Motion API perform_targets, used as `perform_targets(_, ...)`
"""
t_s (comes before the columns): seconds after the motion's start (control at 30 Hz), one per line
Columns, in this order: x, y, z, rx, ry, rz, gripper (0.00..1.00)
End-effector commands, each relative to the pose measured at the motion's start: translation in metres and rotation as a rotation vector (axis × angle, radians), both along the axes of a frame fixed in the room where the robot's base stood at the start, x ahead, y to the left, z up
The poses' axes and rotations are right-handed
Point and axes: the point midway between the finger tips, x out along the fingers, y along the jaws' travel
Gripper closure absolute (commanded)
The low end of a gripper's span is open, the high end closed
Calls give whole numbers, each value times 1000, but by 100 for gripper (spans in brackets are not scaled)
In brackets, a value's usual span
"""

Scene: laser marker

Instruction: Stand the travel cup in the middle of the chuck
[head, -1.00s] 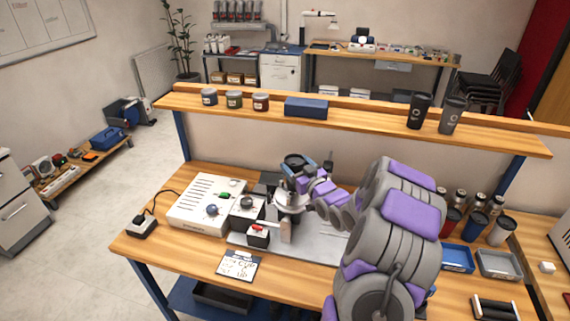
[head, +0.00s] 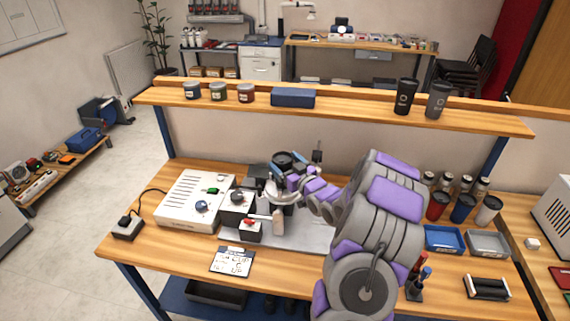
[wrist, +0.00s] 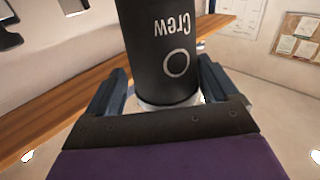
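The dark travel cup (head: 284,157) is between the fingers of my gripper (head: 289,168), above the marker's fixture. In the wrist view the cup (wrist: 160,45) shows the word "Crew" and a ring, upside down in the picture. The fingers of my gripper (wrist: 165,92) lie along both sides of it, shut on it. The chuck (head: 284,196) looks like the grey round part just below the gripper, partly hidden by my gripper and arm. I cannot tell whether the cup's base touches it.
A white control box (head: 195,202) and a small box with a red switch (head: 248,228) stand left of the fixture. Two dark cups (head: 405,97) and several jars stand on the shelf (head: 350,107) behind. Cups, a blue tray (head: 444,240) and a grey tray (head: 488,243) are at right.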

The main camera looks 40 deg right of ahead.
Motion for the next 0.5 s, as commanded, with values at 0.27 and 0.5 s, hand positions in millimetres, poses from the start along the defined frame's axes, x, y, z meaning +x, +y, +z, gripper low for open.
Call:
perform_targets(0.27,0,4,1,-2,1,1,0)
perform_targets(0.5,-7,1,2,1,2,-1,0)
